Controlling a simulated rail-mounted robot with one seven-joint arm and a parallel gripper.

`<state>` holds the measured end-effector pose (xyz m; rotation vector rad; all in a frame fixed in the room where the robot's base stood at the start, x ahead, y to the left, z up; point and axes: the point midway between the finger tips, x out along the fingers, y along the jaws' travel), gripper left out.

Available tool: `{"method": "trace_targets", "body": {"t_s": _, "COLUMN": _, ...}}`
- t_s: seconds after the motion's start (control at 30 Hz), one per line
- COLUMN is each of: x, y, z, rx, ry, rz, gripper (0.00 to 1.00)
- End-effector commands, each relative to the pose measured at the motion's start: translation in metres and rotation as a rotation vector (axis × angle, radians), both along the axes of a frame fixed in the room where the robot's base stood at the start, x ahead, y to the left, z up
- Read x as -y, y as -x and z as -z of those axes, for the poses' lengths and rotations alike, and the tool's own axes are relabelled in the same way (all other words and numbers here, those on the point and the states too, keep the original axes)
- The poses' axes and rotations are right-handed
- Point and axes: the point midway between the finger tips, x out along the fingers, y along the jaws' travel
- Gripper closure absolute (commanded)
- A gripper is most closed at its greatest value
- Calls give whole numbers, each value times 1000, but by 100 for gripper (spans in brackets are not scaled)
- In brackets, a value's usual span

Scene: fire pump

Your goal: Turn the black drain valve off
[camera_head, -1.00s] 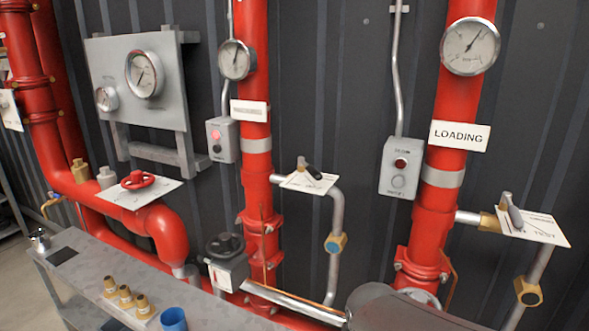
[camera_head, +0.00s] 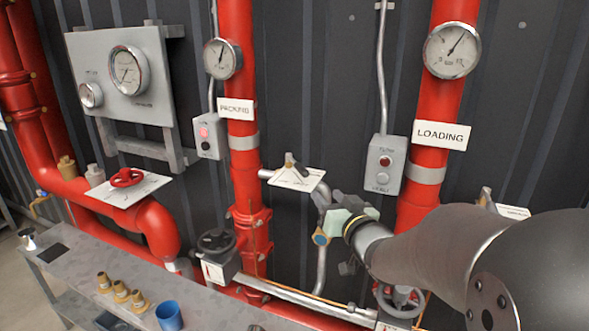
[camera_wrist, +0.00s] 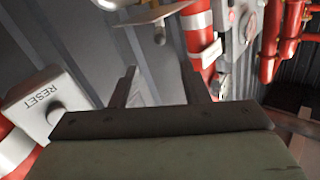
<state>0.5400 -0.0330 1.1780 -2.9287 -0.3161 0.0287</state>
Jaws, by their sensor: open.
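A small black lever (camera_head: 298,167) sits on a grey pipe with a white tag (camera_head: 288,178), in the middle of the head view. The tag's words are too small to read, so I cannot confirm it is the drain valve. My gripper (camera_head: 333,202) is just to the lower right of this lever, apart from it. In the wrist view my gripper (camera_wrist: 160,78) has its two dark fingers spread with nothing between them. A pale tag (camera_wrist: 155,13) shows beyond the fingertips at the top; the lever's position is unclear there.
A black handwheel (camera_head: 217,241) stands lower left. A grey switch box (camera_head: 388,165) is above my arm and shows with RESET in the wrist view (camera_wrist: 42,103). Red pipes (camera_head: 240,130) stand on both sides. A grey bench (camera_head: 90,275) holds brass fittings and a blue cup (camera_head: 169,315).

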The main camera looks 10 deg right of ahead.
Motion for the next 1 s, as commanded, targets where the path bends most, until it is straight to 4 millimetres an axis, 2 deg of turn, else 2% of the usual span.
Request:
{"method": "trace_targets", "body": {"t_s": 0.4, "x": -20, "y": -90, "z": -1, "rx": -2, "ry": -2, "rz": 0, "gripper": 59}}
{"method": "trace_targets", "body": {"t_s": 0.6, "x": -28, "y": -126, "z": -2, "rx": -3, "ry": -1, "rz": 1, "gripper": 59}}
{"method": "trace_targets", "body": {"t_s": 0.8, "x": -32, "y": -144, "z": -1, "rx": -1, "ry": 0, "rz": 1, "gripper": 59}}
{"method": "trace_targets", "body": {"t_s": 1.0, "x": -32, "y": -147, "z": 0, "rx": -1, "ry": 0, "rz": 2, "gripper": 59}}
